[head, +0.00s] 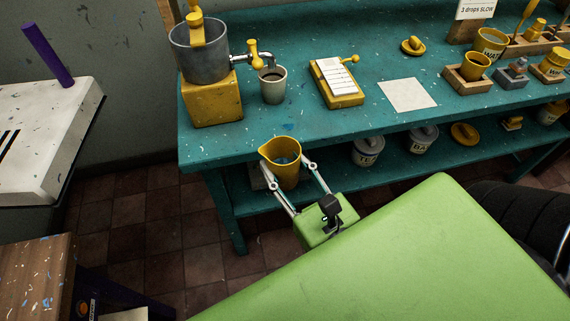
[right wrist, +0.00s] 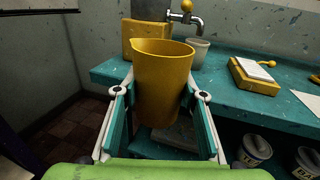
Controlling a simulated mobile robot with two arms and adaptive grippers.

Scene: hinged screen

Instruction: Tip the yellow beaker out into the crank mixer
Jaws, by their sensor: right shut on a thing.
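The yellow beaker (head: 284,163) is upright, with its spout toward the left and something bluish-grey inside. My right gripper (head: 286,172) is shut on it, a finger on each side, in front of the bench's front edge. In the right wrist view the beaker (right wrist: 162,85) stands between the teal-padded fingers (right wrist: 160,95). A grey drum (head: 198,58) with a yellow handle on top looks like the crank mixer. It stands on a yellow block at the bench's left end, beyond and to the left of the beaker. My left gripper is not in view.
A tap (head: 256,56) stands over a grey cup (head: 273,85) beside the drum. A yellow tray (head: 337,82) with a knobbed lever and a white sheet (head: 407,94) lie on the teal bench (head: 330,30). Lidded pots (head: 368,151) stand on the lower shelf.

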